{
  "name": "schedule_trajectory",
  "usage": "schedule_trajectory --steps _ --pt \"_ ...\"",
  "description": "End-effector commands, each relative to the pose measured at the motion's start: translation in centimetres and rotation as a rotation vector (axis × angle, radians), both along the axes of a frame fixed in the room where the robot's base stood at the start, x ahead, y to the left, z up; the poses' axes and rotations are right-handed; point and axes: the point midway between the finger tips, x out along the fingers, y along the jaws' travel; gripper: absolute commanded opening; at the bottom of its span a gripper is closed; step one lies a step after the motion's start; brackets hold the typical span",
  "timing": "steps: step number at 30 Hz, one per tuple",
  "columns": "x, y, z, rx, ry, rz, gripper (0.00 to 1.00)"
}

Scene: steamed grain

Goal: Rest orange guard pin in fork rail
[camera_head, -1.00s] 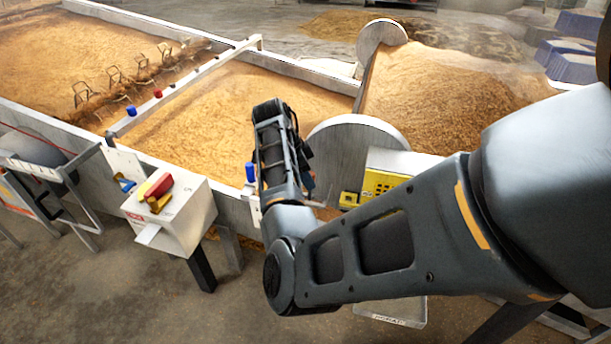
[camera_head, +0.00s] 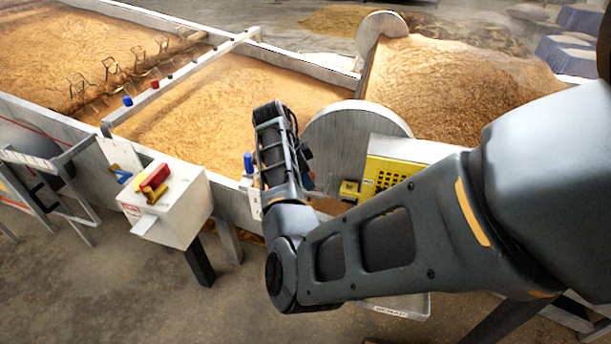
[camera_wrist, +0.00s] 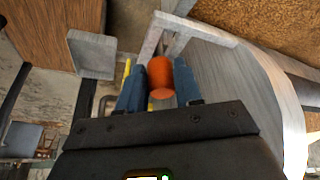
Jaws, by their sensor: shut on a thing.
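The orange guard pin (camera_wrist: 160,78) is a short cylinder in the wrist view. My gripper (camera_wrist: 161,88) is shut on it, with a blue finger on each side. A pale grey bracket with upright arms (camera_wrist: 172,28) stands just beyond the pin and may be the fork rail; I cannot tell whether the pin touches it. In the head view my arm reaches to the trough's near edge, and the fingers and pin are hidden there.
A grey round-topped plate (camera_head: 350,130) stands right of my wrist, beside a yellow panel (camera_head: 385,175). A blue peg (camera_head: 248,163) stands close on the left. A white box (camera_head: 175,215) with red and yellow parts is further left. Grain (camera_head: 200,110) fills the trough behind.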

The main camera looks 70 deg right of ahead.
Motion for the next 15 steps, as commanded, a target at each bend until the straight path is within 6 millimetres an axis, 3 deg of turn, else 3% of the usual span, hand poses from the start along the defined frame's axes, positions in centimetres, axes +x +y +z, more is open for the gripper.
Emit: schedule_trajectory --steps 12,13,15 --pt "-0.01 -0.01 -0.40 -0.001 0.001 0.000 0.05" --pt "-0.01 -0.01 -0.40 -0.001 0.001 0.000 0.35" --pt "-0.01 -0.01 -0.40 -0.001 0.001 0.000 0.42"
